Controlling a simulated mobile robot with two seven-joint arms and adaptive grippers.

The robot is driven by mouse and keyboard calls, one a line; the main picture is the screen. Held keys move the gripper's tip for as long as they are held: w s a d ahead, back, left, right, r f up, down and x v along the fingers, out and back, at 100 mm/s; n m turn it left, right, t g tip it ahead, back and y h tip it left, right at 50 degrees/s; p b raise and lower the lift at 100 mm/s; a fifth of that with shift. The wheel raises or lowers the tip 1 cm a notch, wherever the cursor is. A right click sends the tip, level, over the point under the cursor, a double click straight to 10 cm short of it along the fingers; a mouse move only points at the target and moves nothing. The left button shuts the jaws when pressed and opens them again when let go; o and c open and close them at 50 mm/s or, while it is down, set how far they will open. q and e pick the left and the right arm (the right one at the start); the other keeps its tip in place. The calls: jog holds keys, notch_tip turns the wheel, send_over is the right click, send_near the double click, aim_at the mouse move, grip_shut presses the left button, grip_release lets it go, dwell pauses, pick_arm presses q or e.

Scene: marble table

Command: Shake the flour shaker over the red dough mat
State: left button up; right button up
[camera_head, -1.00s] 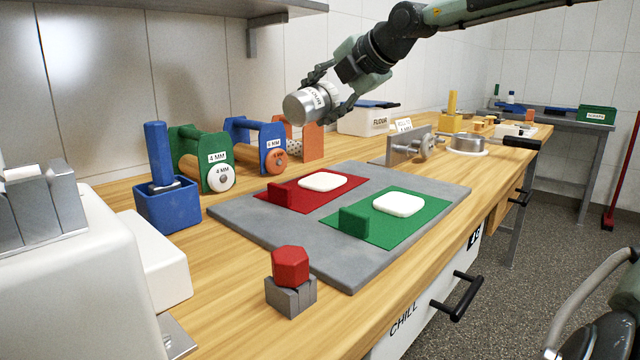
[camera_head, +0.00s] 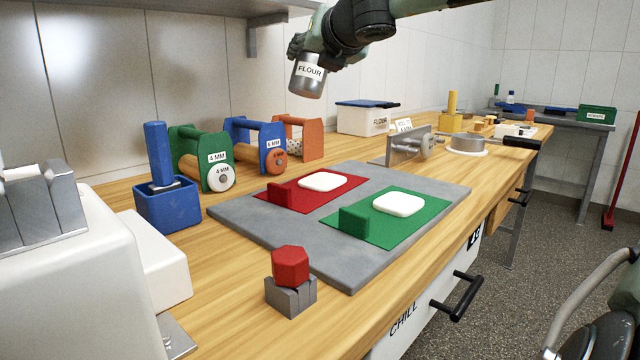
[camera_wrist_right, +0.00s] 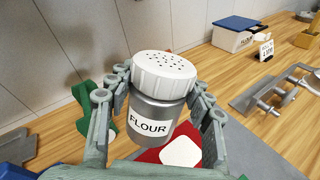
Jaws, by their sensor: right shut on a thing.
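The flour shaker (camera_head: 308,80) is a grey metal can with a FLOUR label. My right gripper (camera_head: 306,55) is shut on it and holds it in the air, nearly upright with a slight tilt. In the right wrist view the shaker (camera_wrist_right: 158,105) sits between the fingers, its white perforated lid facing up. The red dough mat (camera_head: 300,200) lies on a grey slab, with a white dough piece (camera_head: 323,181) and a red block (camera_head: 280,194) on it. The shaker is high above the red mat's far side. My left gripper is not in view.
A green mat (camera_head: 410,227) with a second white dough piece (camera_head: 398,203) lies beside the red one on the grey slab (camera_head: 270,235). Roller stands (camera_head: 200,160) and a blue holder (camera_head: 167,203) stand at left. A flour bin (camera_head: 364,119) stands behind.

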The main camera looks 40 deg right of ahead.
jog(key=r+n+t, duration=0.1)
jog(key=a+r+n+h, duration=0.1)
jog(key=n, duration=0.1)
jog(key=shift+r+n+t+h, duration=0.3)
jog(key=shift+r+t, duration=0.05)
jog(key=shift+t, duration=0.05)
jog(key=shift+r+p, duration=0.3)
jog(key=shift+r, duration=2.7)
